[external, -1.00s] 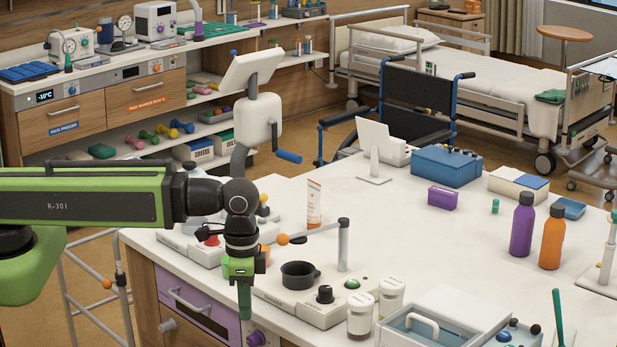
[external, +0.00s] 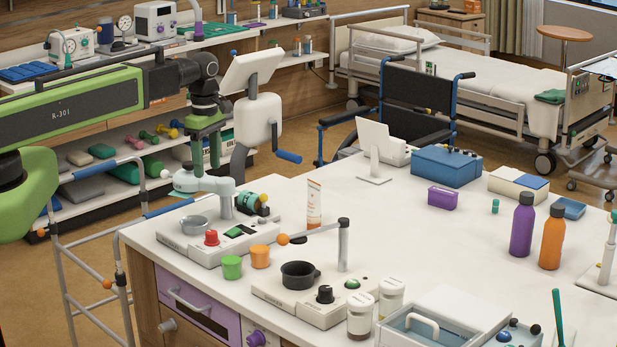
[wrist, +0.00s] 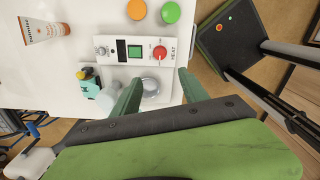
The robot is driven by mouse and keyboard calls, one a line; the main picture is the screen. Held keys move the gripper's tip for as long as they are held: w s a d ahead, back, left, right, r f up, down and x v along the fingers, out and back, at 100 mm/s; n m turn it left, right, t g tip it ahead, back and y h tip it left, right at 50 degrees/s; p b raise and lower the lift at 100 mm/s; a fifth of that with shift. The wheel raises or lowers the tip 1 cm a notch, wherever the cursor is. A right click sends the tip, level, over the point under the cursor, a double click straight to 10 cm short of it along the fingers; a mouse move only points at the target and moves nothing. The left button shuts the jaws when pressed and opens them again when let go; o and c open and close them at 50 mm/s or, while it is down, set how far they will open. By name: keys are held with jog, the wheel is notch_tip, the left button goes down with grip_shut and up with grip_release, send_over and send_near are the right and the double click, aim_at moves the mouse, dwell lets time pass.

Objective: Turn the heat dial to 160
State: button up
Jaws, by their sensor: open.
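The heat dial (external: 211,238) is a red knob on the front of a white appliance (external: 180,242) at the table's left corner. In the wrist view the red dial (wrist: 159,52) has the word HEAT printed beside it, next to a green display. Its numbers are too small to read. My gripper (external: 207,160) is open and empty, pointing down above the back of this appliance, apart from the dial. In the wrist view the fingers of my gripper (wrist: 158,85) spread on either side of a round metal dish (wrist: 152,90), with the dial just beyond them.
A second unit with a black pan (external: 299,275) and black knob (external: 325,294) is to the right. A tube (external: 314,204) stands behind.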

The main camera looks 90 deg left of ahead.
aim_at(211, 232)
notch_tip(211, 232, down, 18)
jog(key=b, duration=1.7)
jog(key=shift+r, duration=0.2)
jog(key=shift+r, duration=0.15)
grip_shut()
